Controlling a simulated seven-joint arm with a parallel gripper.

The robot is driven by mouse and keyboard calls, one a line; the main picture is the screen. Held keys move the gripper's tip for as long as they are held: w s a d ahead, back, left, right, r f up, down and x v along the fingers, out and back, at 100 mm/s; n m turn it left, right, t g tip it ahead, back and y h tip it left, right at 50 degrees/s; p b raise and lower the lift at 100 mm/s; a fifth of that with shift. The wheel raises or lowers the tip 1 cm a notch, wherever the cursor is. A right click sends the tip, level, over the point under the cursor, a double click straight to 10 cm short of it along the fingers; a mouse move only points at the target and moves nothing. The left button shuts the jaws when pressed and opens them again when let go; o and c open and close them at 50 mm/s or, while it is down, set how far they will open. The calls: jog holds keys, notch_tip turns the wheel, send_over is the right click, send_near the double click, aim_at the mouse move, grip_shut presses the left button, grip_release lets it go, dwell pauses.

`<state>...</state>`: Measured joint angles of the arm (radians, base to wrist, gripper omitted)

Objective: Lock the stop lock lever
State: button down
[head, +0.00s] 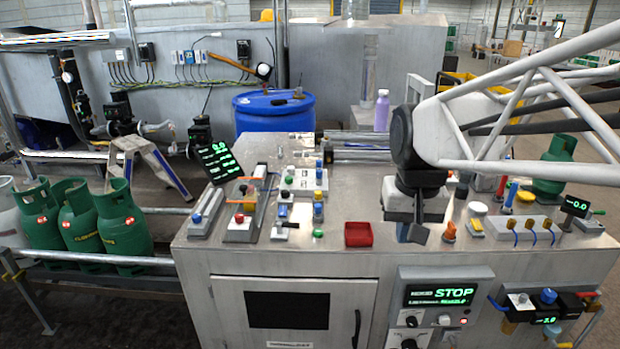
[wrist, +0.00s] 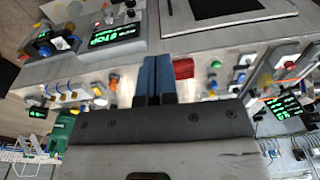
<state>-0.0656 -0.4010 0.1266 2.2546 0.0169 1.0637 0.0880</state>
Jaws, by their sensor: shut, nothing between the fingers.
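My gripper (head: 412,235) hangs over the metal bench, right of the red tray (head: 358,234) and above the front STOP panel (head: 445,297). In the wrist view its two blue fingers (wrist: 156,78) lie side by side, shut and empty. That view is turned over, with the STOP panel (wrist: 118,35) at the upper left. A small black-handled lever (head: 286,225) sits on the left part of the bench, apart from the gripper. I cannot tell for sure which part is the stop lock lever. No lever touches the fingers.
Buttons and valves crowd the bench's left side near a tilted green display (head: 218,160). An orange knob (head: 448,231) and blue hoses (head: 535,230) stand to the right. A purple bottle (head: 382,110) stands behind. Green cylinders (head: 122,222) rest on the conveyor at left.

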jog(key=w+a+f+g, duration=0.1)
jog(key=w+a+f, duration=0.1)
jog(key=w+a, duration=0.5)
jog(key=w+a+f+g, duration=0.2)
jog(key=w+a, duration=0.5)
jog(key=w, duration=1)
jog(key=w+a+f+g, duration=0.1)
jog(key=w+a+f, duration=0.2)
jog(key=w+a, duration=0.4)
jog(key=shift+w+a+f+g, duration=0.15)
jog(key=shift+w+f+g, duration=0.15)
jog(key=shift+w, duration=2.8)
jog(key=x, duration=1)
jog(key=shift+s, duration=0.15)
jog(key=shift+s+f, duration=0.1)
jog(key=shift+s, duration=0.95)
jog(key=shift+s+f, duration=0.2)
jog(key=shift+s, duration=0.6)
